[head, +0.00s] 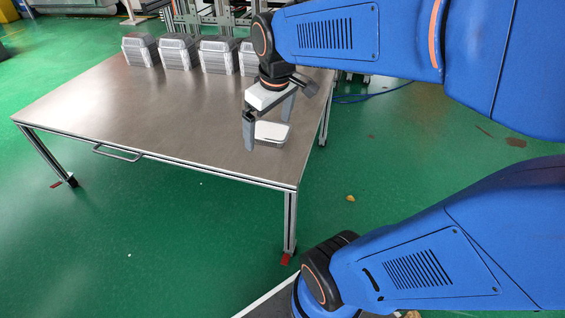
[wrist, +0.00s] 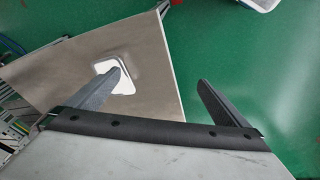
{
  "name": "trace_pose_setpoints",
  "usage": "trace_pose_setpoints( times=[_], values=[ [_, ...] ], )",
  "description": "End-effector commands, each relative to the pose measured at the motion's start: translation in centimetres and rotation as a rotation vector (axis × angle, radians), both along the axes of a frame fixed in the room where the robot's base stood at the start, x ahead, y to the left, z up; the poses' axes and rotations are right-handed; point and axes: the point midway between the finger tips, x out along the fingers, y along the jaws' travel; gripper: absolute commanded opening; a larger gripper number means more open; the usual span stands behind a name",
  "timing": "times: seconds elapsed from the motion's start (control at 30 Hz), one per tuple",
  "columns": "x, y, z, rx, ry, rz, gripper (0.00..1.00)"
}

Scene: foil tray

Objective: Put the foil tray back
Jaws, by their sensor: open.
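A single shallow foil tray (head: 273,131), pale and rectangular with rounded corners, lies on the table near its right edge. It also shows in the wrist view (wrist: 126,86), partly covered by one finger. My gripper (head: 268,136) is open and empty, with its fingers pointing down above the table by the tray. In the wrist view, the left finger of my gripper (wrist: 159,78) overlaps the tray and the right finger is over the green floor beyond the table edge. I cannot tell the exact height of the fingertips. Several stacks of foil trays (head: 140,51) stand along the table's back edge.
The metal-topped table (head: 130,105) is clear in its middle and front left. My arm hides part of the rightmost stack. A frame rack (head: 210,15) stands behind the table. A handle (head: 118,153) sticks out at the front edge. A blue cable (head: 372,95) lies on the floor.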

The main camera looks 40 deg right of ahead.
Motion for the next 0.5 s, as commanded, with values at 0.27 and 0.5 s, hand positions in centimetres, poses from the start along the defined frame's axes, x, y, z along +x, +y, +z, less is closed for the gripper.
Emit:
trace_pose_setpoints(
  times=[0.27,0.5],
  values=[
    [-6.9,2.6,-0.8,0.053,-0.098,-0.129,1.00],
    [-10.6,3.5,-2.0,0.097,-0.153,-0.210,1.00]
  ],
)
